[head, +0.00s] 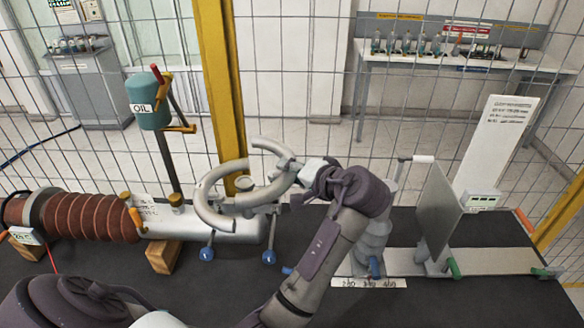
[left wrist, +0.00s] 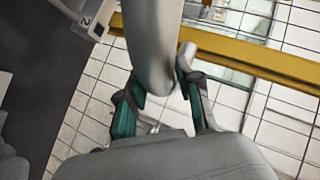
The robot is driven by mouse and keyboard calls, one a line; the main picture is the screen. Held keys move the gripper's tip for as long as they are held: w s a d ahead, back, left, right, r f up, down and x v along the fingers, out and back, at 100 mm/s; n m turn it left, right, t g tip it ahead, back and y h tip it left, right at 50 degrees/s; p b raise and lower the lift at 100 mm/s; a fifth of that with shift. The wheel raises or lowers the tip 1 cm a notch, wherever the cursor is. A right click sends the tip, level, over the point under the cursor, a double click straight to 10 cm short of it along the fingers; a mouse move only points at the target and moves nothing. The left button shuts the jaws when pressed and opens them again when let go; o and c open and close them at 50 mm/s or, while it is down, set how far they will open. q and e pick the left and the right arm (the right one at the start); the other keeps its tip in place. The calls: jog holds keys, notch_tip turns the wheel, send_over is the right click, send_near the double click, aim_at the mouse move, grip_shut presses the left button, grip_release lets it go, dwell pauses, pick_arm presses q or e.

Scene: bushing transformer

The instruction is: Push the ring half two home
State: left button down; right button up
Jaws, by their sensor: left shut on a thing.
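The left ring half (head: 207,190) curves around the left side. The right ring half (head: 268,147), apparently ring half two, curves at the right, its upper end apart from the other half. My left gripper (head: 290,178) is shut on this right half; its fingers hide part of it. In the left wrist view the held grey ring half (left wrist: 152,45) passes between the teal-padded fingers (left wrist: 160,103). Whether the lower ends meet is unclear. My right gripper is not in view.
A ribbed brown bushing (head: 95,216) lies at the left, with wooden blocks (head: 163,257) under the cylinder. The OIL container (head: 147,103) stands on a pole behind. An upright grey plate (head: 437,205) stands at the right. A mesh fence with a yellow post (head: 216,85) closes the back.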

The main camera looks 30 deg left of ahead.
pick_arm(q)
notch_tip(320, 180, down, 2)
jog(key=shift+d+b, duration=0.1)
jog(key=shift+b, duration=0.4)
jog(key=shift+f+b, duration=0.4)
jog(key=shift+f, duration=0.45)
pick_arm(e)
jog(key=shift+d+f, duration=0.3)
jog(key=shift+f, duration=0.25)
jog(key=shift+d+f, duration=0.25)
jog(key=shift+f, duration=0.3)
pick_arm(q)
jog(key=shift+p, duration=0.85)
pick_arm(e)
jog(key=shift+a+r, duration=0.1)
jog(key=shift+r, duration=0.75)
pick_arm(q)
jog(key=shift+f+b, duration=1)
jog(key=shift+f, duration=0.95)
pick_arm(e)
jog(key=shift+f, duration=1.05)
pick_arm(q)
jog(key=c, duration=0.7)
grip_release()
